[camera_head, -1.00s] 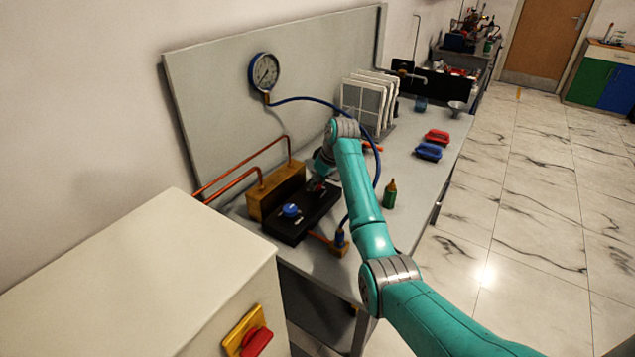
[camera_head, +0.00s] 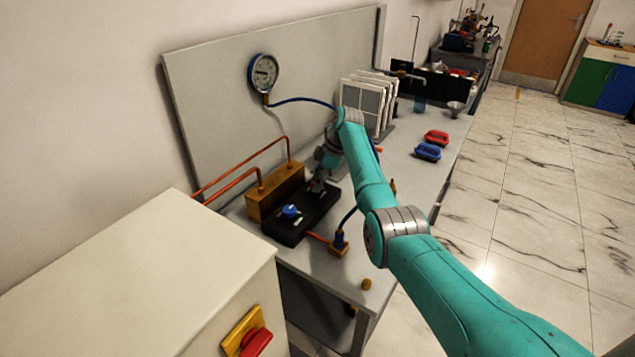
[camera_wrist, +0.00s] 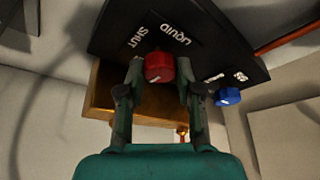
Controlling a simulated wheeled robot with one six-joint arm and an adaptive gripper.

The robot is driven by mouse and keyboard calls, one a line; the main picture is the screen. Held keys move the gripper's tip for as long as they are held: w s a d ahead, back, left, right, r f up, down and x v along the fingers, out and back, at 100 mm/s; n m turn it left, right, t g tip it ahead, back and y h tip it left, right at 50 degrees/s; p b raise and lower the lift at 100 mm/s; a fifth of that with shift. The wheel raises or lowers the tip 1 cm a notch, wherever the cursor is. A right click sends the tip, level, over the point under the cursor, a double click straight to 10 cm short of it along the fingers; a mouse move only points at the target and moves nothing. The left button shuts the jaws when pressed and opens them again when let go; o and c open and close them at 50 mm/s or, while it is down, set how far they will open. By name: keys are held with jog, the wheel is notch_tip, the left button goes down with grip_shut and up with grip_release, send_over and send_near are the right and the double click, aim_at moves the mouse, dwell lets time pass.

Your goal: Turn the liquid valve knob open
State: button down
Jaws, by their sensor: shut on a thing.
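The liquid valve knob is red (camera_wrist: 158,68) and sits on a black panel (camera_head: 289,230), near the white words LIQUID and SHUT in the wrist view. A small white mark shows on the knob's near edge. My gripper (camera_wrist: 159,66) is shut on the red knob, with one finger on each side. In the head view my gripper (camera_head: 319,186) is low at the panel's far end, and hides the red knob. A blue knob (camera_head: 291,211) sits at the panel's near end; it also shows in the wrist view (camera_wrist: 228,96).
A brass block (camera_head: 268,200) with copper pipes stands behind the panel. A round gauge (camera_head: 263,73) hangs on the grey backboard (camera_head: 215,110). A blue hose runs from it behind my arm. White framed filters (camera_head: 362,103) stand farther back. A white cabinet (camera_head: 130,270) is at left front.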

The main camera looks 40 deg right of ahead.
jog(key=shift+n+g, duration=0.3)
jog(key=shift+n, duration=0.3)
jog(key=c, duration=0.8)
grip_release()
jog(key=shift+o, duration=0.2)
jog(key=v, duration=1.2)
